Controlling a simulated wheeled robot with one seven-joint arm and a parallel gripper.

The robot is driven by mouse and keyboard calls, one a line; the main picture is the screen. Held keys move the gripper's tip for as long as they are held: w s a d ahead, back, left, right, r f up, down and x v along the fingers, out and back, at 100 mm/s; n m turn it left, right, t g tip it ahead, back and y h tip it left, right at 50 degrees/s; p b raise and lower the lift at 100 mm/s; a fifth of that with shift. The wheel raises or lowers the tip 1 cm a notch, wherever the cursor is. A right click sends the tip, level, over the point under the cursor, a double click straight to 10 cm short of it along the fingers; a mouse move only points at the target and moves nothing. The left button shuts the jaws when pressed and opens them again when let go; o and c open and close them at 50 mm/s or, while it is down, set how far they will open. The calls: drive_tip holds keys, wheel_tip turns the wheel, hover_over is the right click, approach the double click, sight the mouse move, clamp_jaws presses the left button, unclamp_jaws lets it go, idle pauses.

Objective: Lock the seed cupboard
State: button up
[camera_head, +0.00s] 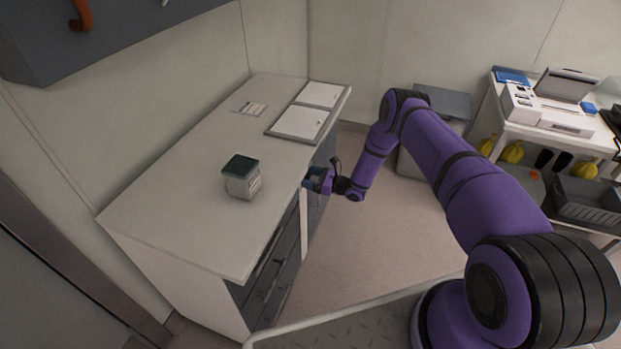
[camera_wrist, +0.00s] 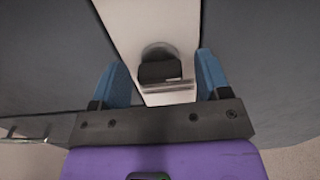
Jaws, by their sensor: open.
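A bench cabinet (camera_head: 290,262) with grey drawers and a dark front stands under a pale worktop (camera_head: 180,190); I cannot tell whether it is the seed cupboard. My gripper (camera_head: 312,182) is at its front, just below the worktop edge. In the wrist view my gripper (camera_wrist: 162,60) is open, with blue fingers. Between the fingers is a rounded metal fitting (camera_wrist: 160,50) with a dark block (camera_wrist: 160,71), on a pale strip (camera_wrist: 140,18) between dark panels. The fingers lie on either side of it; I cannot tell whether they touch it.
A dark-topped box (camera_head: 241,177) and two clipboards (camera_head: 298,122) lie on the worktop. The floor (camera_head: 350,235) between is clear.

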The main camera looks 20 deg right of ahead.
drive_tip(key=c, duration=0.9)
drive_tip(key=shift+n, duration=0.3)
drive_tip(key=n, duration=0.2)
drive_tip(key=shift+n, duration=0.4)
drive_tip(key=n, duration=0.5)
drive_tip(key=shift+n, duration=0.3)
drive_tip(key=n, duration=0.4)
drive_tip(key=shift+n, duration=2.5)
